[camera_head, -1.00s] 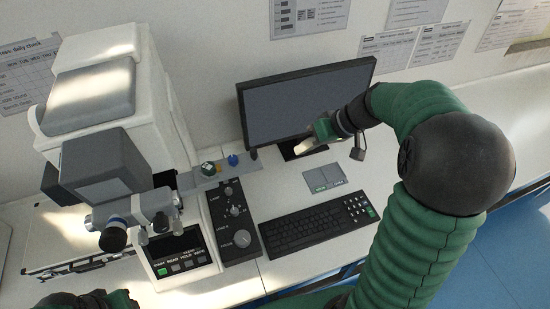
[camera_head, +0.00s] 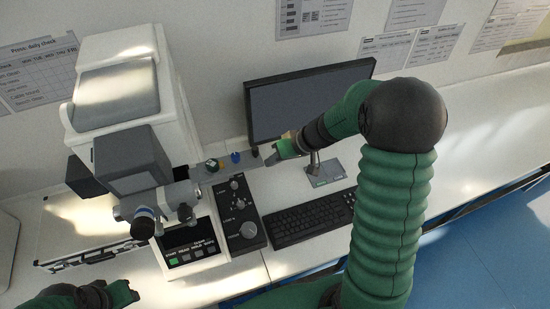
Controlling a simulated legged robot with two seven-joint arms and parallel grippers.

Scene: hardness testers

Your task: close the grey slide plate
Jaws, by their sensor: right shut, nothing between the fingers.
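The grey slide plate (camera_head: 241,167) sticks out to the right from the hardness tester (camera_head: 128,115), above the control panel. A green-and-yellow piece (camera_head: 212,165) and a blue piece (camera_head: 235,157) sit on it. My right gripper (camera_head: 269,158) is shut and empty, at the plate's right end in front of the monitor. I cannot tell whether it touches the plate. My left gripper (camera_head: 133,291) is low at the left, away from the plate; its jaw opening is unclear.
The monitor (camera_head: 312,98) stands behind my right gripper. The control panel (camera_head: 238,215) with knobs is below the plate. A flat case (camera_head: 85,235) lies at the left.

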